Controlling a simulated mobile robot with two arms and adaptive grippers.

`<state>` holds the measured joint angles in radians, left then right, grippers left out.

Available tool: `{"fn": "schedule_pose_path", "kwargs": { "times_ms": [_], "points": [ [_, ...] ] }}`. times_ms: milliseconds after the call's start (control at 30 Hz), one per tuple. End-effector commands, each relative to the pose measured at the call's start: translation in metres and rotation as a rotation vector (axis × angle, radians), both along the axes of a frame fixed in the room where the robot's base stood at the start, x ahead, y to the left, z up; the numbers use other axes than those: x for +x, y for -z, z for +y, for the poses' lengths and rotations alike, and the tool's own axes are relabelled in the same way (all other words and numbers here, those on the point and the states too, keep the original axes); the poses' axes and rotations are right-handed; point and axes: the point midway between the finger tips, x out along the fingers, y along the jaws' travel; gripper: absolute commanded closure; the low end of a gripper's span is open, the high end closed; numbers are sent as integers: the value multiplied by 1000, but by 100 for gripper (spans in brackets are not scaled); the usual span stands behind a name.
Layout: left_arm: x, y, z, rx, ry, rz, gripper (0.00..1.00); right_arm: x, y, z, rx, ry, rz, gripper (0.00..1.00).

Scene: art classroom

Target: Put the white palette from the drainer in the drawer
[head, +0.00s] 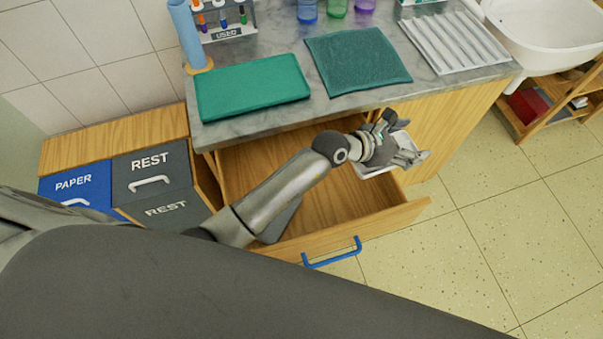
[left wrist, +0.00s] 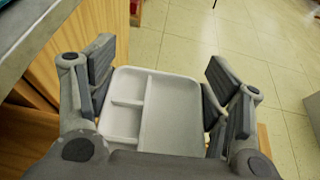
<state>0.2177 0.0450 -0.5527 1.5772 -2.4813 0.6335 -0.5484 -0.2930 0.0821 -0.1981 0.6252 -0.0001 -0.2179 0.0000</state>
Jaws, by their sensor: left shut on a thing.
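The white palette (head: 369,170) is a small rectangular dish with compartments. It shows clearly in the left wrist view (left wrist: 172,112), between the fingers of my left gripper (head: 404,156). That gripper is shut on it, and its fingers and wrist hide part of it in the head view. The palette appears over the right end of the open drawer (head: 330,196); its exact height above the drawer cannot be told. The drawer has a bare wooden floor and a blue handle (head: 335,253). The white ribbed drainer (head: 455,42) on the counter is empty. My right gripper is not in view.
The marble counter (head: 300,119) overhangs the drawer's back. Bins (head: 152,172) stand left of the drawer. A white sink (head: 548,35) is at upper right.

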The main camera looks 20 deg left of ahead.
Motion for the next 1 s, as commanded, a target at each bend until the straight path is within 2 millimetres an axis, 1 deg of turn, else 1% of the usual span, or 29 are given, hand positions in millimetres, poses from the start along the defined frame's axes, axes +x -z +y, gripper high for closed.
{"fn": "schedule_pose_path", "kwargs": {
  "times_ms": [33, 100, 133, 233, 367, 467, 533, 767, 833, 900, 1000],
  "points": [
    [3, -3, -22, -2, 18, -4, 51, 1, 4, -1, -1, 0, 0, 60],
    [5, -6, -44, -1, 36, -3, 51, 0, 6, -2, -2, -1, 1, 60],
    [5, -7, -51, -1, 43, -3, 51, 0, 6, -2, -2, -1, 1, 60],
    [5, -10, -67, 0, 57, -2, 51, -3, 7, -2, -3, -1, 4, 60],
    [5, -10, -72, 1, 61, 1, 51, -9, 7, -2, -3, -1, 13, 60],
    [3, -7, -65, 3, 60, 1, 51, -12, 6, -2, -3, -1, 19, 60],
    [1, -2, -53, 5, 60, 2, 51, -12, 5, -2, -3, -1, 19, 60],
    [-12, 23, 3, 6, 59, 3, 51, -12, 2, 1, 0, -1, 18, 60],
    [-16, 32, 19, 6, 59, 3, 51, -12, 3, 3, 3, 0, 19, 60],
    [-19, 49, 30, 6, 61, 4, 51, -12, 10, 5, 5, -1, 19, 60],
    [-22, 65, 44, 3, 61, 3, 51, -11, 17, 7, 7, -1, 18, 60]
  ]
}}
